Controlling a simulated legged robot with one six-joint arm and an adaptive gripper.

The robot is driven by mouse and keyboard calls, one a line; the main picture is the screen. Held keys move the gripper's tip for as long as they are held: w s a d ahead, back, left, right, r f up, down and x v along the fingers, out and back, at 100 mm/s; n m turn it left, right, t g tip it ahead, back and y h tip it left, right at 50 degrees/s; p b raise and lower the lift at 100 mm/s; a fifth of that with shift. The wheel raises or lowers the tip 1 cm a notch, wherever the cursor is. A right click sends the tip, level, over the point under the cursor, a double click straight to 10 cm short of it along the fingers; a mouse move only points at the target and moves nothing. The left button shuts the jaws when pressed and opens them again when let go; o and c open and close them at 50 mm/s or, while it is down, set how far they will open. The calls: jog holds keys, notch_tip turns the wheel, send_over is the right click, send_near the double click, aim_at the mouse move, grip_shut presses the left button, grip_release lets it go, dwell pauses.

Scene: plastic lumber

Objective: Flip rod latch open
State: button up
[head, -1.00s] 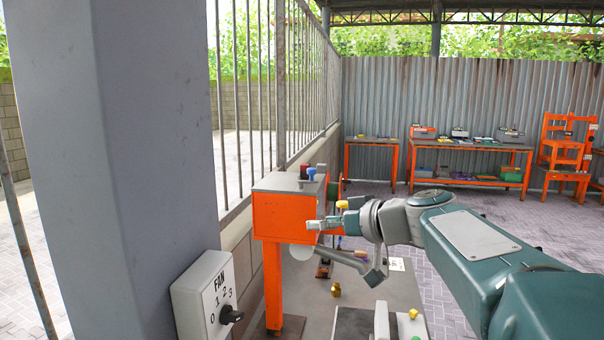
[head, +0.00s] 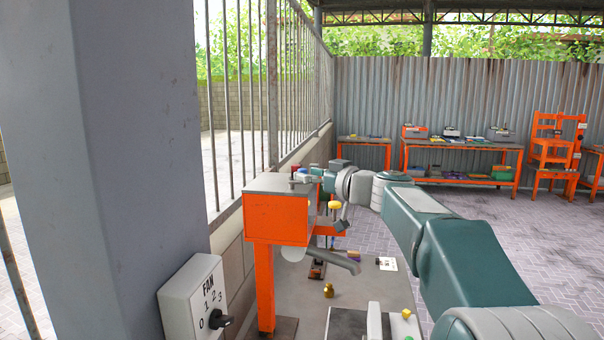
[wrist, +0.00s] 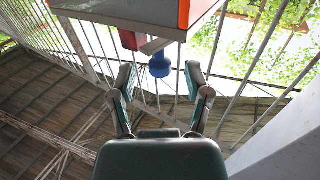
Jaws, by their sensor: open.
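A blue knob (wrist: 160,64) on a short grey stem shows between and just beyond my open fingers in the wrist view. A red block (wrist: 131,39) is beside it, to the left. Both are at the top of the orange machine box (head: 275,217), near its far edge in the head view. My gripper (wrist: 159,82) is open and empty, its fingers on either side of the knob's line, with no clear contact. In the head view my gripper (head: 312,174) partly covers the knob. I cannot tell for sure which part is the rod latch.
A grey bench (head: 318,310) below the box carries a brass fitting (head: 328,290) and a grey spout-like pipe (head: 335,260). A grey fan switch box (head: 194,309) and a thick pillar (head: 140,130) stand at left. A barred fence (head: 240,90) runs behind the box.

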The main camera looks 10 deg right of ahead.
jog(key=shift+x, duration=1.1)
jog(key=shift+c, duration=0.4)
grip_shut()
jog(key=shift+s+a+m+t+h, duration=0.15)
jog(key=shift+m+t+h, duration=0.35)
jog(key=shift+m+h, duration=0.35)
jog(key=shift+s+d+m+t+h, duration=0.15)
jog(key=shift+m+t+h, duration=0.4)
jog(key=shift+h, duration=0.5)
jog(key=shift+a, duration=0.1)
